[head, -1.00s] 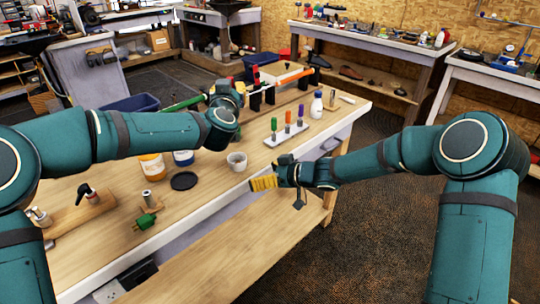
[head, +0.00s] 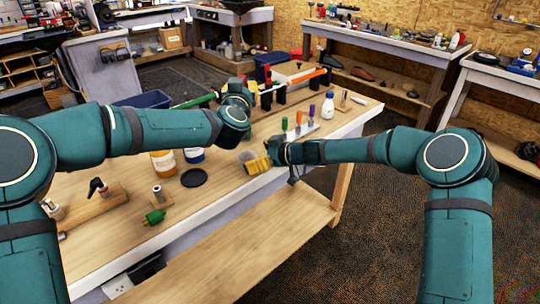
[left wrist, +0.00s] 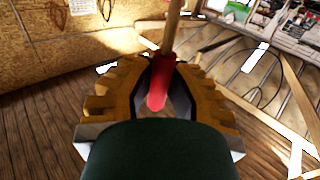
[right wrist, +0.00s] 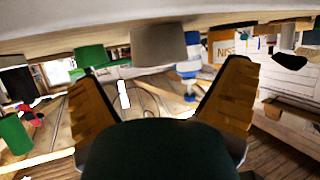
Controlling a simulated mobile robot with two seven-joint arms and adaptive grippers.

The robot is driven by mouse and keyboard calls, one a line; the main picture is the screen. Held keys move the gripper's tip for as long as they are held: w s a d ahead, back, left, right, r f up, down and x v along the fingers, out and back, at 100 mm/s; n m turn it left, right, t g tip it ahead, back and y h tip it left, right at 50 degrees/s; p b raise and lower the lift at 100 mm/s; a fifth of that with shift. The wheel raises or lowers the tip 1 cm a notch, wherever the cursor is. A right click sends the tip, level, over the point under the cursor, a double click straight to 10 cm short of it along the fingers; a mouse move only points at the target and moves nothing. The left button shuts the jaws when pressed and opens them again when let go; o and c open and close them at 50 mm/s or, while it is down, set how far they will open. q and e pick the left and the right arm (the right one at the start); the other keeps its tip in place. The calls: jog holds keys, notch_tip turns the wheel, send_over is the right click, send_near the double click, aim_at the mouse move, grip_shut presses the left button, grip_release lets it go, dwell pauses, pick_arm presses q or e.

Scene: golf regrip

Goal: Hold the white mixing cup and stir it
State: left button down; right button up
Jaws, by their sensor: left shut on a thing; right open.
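The white mixing cup (head: 246,156) stands on the workbench (head: 222,203), partly hidden in the head view by the yellow fingers of my right gripper (head: 258,164). In the right wrist view the cup (right wrist: 158,45) looks grey and shows between and beyond the open fingers (right wrist: 163,72). I cannot tell whether they touch it. In the left wrist view my left gripper (left wrist: 156,75) is shut on a wooden stick (left wrist: 173,28) with a red end (left wrist: 158,92).
A black lid (head: 194,178), an orange-labelled jar (head: 163,163) and a blue-labelled jar (head: 194,155) stand left of the cup. A white rack (head: 293,135) with coloured-handled tools and a white bottle (head: 328,105) are behind it. A green piece (head: 154,217) lies near the front edge.

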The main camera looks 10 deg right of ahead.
aim_at(241, 157)
jog(key=shift+x, duration=1.9)
jog(key=c, duration=1.3)
